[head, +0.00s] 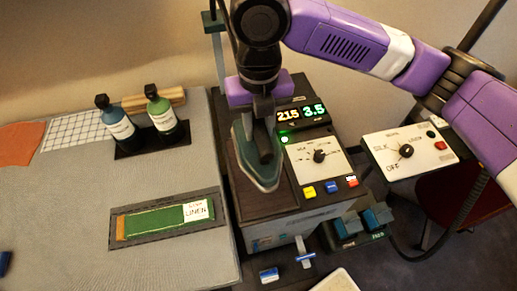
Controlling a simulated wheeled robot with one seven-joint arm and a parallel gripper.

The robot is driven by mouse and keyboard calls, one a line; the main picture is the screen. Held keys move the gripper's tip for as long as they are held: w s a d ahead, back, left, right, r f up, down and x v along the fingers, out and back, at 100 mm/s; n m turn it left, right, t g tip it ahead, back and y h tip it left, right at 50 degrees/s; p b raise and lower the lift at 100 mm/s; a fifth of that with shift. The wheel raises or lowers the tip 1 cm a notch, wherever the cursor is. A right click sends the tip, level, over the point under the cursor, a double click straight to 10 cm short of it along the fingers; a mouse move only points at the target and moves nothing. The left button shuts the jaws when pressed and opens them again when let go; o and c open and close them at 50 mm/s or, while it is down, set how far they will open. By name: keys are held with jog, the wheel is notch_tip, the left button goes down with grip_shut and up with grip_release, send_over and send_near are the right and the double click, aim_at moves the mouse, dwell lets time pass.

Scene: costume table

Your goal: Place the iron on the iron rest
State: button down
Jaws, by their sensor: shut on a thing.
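The iron (250,171) is teal-grey with a pointed tip towards the bottom of the picture. My gripper (263,110) comes from above and is shut on the iron's dark upper part; the fingertips are partly hidden. The iron is over the dark top of the station, which looks like the iron rest (241,199), left of the control panel. I cannot tell whether its sole touches that surface or hovers just above it.
The panel (319,162) has a lit display (302,113) reading 215 and 3.5, a knob and coloured buttons. Left is a grey ironing surface (75,210) with a LINEN strip (165,221), two bottles (160,112) and cloths. A second knob box (406,151) stands right.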

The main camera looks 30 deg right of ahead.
jog(key=shift+f+p, duration=0.35)
jog(key=shift+f, duration=4.35)
jog(key=shift+f, duration=0.15)
jog(key=c, duration=1.1)
grip_release()
notch_tip(320, 180, up, 12)
jog(key=shift+r+b, duration=0.15)
jog(key=shift+b, duration=0.3)
